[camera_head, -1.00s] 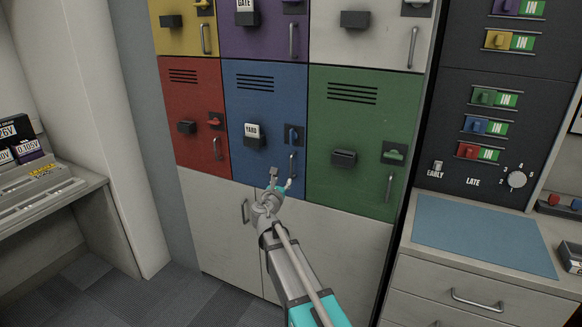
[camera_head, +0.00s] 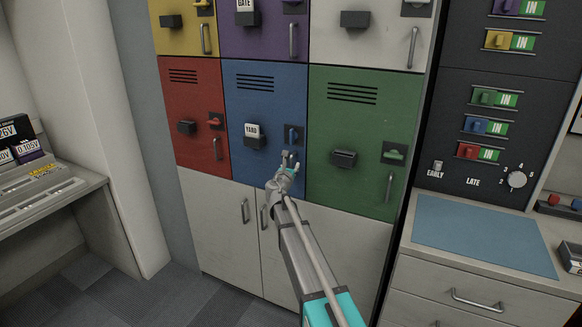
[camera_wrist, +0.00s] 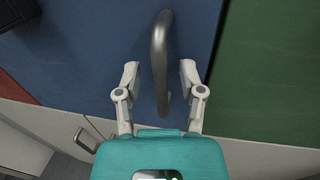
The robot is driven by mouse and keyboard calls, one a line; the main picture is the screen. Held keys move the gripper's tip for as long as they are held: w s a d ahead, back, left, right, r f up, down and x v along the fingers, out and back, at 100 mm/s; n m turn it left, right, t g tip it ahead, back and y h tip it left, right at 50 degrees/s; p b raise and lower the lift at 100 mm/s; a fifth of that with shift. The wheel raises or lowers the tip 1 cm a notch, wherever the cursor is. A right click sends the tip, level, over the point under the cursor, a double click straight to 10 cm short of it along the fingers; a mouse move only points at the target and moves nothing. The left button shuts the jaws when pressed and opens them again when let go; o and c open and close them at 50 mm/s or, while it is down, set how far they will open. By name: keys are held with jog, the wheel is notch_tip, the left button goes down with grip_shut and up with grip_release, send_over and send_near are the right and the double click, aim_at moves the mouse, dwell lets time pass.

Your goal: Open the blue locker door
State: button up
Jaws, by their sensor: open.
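The blue locker door (camera_head: 262,90) is closed, in the lower row between the red and green doors. It carries a "YARD" tag (camera_head: 252,130) and a blue latch knob (camera_head: 291,135) on a dark plate. Its grey vertical bar handle (camera_wrist: 160,60) shows in the wrist view, with the blue door behind it. My gripper (camera_head: 287,160) is at the handle's place in the head view and hides most of it. In the wrist view my gripper (camera_wrist: 158,75) is open, one finger on each side of the handle's lower part. Neither finger visibly touches it.
The red door (camera_head: 194,110) is to the left, the green door (camera_head: 350,120) to the right, both closed with similar handles. White cabinet doors (camera_head: 215,220) are below. A counter with a blue mat (camera_head: 480,235) stands at the right.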

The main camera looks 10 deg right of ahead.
jog(key=shift+w, duration=0.1)
grip_shut()
dwell(0.3)
jog(key=shift+d, duration=0.1)
